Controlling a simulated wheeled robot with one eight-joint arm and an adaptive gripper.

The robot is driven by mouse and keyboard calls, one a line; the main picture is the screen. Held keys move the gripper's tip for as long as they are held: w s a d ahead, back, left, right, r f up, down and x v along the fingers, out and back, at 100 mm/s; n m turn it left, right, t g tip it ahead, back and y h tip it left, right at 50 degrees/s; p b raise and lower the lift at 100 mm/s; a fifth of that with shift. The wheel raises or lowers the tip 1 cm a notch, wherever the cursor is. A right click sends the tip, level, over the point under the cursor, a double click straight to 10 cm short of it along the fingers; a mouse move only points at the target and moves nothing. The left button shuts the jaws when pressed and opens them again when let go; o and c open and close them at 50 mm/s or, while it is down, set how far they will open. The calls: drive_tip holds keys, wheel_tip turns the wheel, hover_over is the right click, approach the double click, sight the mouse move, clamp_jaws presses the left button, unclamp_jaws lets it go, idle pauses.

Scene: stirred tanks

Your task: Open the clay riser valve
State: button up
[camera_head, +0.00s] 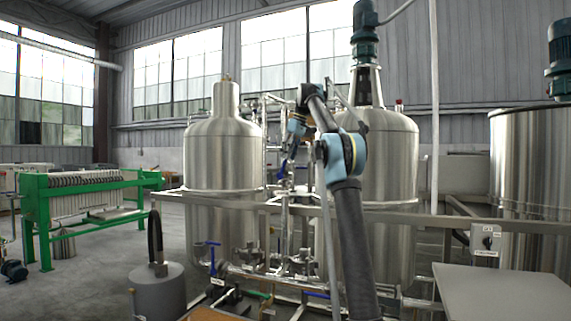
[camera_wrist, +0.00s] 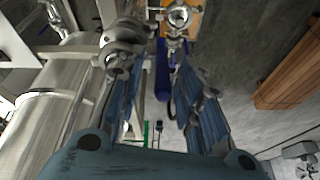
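A dark blue valve handle (camera_wrist: 162,72) shows in the wrist view, extending between the two fingers of my gripper (camera_wrist: 158,92). The fingers are apart, with a gap visible on both sides of the handle. Whether either finger touches it cannot be told. In the head view my gripper (camera_head: 291,148) is small and angled down beside the pipework between the two steel tanks, with a blue handle (camera_head: 281,171) just below it. No label there is readable, so I cannot confirm that this is the clay riser valve.
Another blue-handled valve (camera_head: 213,256) stands lower left. A left steel tank (camera_head: 223,155) and a right steel tank (camera_head: 392,160) flank the pipes. A horizontal rail (camera_head: 455,218) crosses in front.

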drive_tip(key=shift+v, duration=0.9)
